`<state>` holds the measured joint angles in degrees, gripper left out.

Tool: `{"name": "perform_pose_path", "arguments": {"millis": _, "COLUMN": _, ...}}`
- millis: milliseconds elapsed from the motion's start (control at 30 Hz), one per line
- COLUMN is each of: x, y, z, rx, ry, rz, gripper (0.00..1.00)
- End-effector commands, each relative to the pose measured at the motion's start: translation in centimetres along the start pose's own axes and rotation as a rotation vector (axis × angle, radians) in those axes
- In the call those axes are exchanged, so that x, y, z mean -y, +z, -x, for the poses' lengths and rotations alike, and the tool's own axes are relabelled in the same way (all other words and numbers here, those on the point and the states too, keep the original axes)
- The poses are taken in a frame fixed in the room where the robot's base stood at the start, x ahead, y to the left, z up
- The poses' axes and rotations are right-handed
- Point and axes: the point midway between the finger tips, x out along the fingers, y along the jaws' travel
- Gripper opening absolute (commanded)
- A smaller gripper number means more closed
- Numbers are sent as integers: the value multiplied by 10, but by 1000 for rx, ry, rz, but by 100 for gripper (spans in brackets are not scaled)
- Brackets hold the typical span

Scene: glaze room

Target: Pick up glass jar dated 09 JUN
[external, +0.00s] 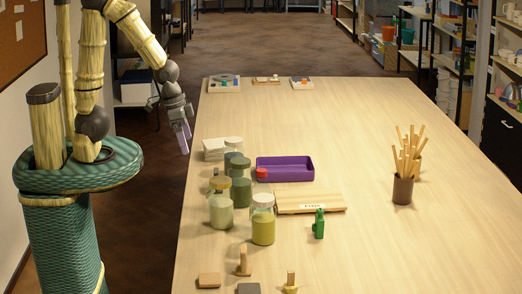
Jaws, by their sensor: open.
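Several glass jars with pale lids stand in a cluster on the table's left side. A jar of yellow-green contents (263,229) is nearest the camera. A pale green jar (221,213) is to its left, and a dark green jar (241,194) is behind them. More jars stand farther back, partly hidden. No date is readable on any jar, so I cannot tell which one is dated 09 JUN. My gripper (183,138) is open and empty, above and to the left of the cluster, by the table's left edge. It touches no jar.
Small wooden pieces lie in front. A brown cup of sticks (402,190) stands at right. The table's middle back is clear.

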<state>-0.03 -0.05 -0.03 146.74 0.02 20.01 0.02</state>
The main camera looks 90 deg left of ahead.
Motion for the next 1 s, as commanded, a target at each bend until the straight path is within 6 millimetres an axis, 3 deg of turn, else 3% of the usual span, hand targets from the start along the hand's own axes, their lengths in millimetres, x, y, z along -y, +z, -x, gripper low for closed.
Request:
{"name": "perform_pose_path", "arguments": {"millis": 33, "x": 0, "y": 0, "z": 0, "rx": 0, "ry": 0, "rz": 0, "gripper": 96}}
{"name": "perform_pose_path", "arguments": {"millis": 100, "x": 0, "y": 0, "z": 0, "rx": 0, "ry": 0, "rz": 0, "gripper": 82}}
{"name": "perform_pose_path", "arguments": {"millis": 133, "x": 0, "y": 0, "z": 0, "rx": 0, "ry": 0, "rz": 0, "gripper": 80}}
{"name": "perform_pose_path", "arguments": {"millis": 400, "x": -1, "y": -1, "z": -1, "rx": -2, "ry": 1, "rz": 1, "gripper": 80}}
{"name": "perform_pose_path", "arguments": {"millis": 533, "x": -12, "y": -10, "z": -9, "rx": -37, "ry": 19, "rz": 13, "gripper": 80}}
{"name": "perform_pose_path", "arguments": {"millis": 1000, "x": -119, "y": -82, "z": -72, "rx": -445, "ry": 153, "rz": 227, "gripper": 80}}
